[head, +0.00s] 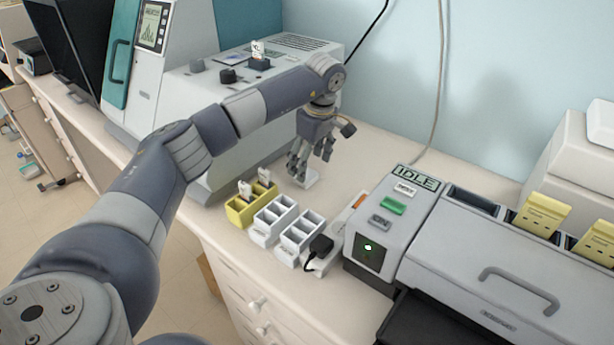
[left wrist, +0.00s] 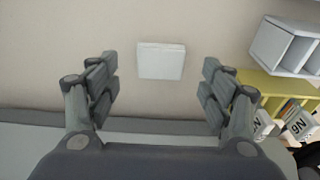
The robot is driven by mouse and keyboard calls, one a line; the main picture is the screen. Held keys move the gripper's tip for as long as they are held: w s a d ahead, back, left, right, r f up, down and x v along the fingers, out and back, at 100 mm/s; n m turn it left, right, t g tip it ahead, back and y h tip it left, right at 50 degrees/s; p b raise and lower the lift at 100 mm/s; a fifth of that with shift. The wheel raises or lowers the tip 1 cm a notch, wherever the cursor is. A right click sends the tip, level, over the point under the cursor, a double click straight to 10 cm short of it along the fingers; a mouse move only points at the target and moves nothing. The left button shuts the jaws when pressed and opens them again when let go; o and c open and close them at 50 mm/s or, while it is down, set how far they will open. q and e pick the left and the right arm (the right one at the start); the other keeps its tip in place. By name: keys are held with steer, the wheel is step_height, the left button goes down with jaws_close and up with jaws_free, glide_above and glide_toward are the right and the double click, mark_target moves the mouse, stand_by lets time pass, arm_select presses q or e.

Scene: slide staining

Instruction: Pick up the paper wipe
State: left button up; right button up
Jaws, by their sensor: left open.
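The paper wipe looks like a small white square pad (left wrist: 161,61). It lies flat on the counter in the left wrist view, centred between and beyond my fingers. In the head view a pale part of the wipe (head: 312,178) shows just beside and below the fingers. My left gripper (head: 311,160) points down above the counter; it also shows in the left wrist view (left wrist: 160,92). Its fingers are spread wide with nothing between them. The wipe is apart from both fingers. My right gripper is not in view.
A yellow slide rack (head: 240,213) with slides and white racks (head: 272,222) stand just in front of the gripper. A black plug (head: 321,247) sits beside them. A grey machine with an IDLE display (head: 415,178) stands to the right, a large white instrument (head: 190,95) behind left.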

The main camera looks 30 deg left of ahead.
mark_target(308, 176)
arm_select(q)
steer(key=f, duration=0.3)
steer(key=shift+a+f+p, duration=0.35)
steer(key=shift+a, duration=0.05)
steer(key=c, duration=0.8)
step_height(308, 176, up, 10)
steer(key=b, duration=0.1)
steer(key=shift+b, duration=0.3)
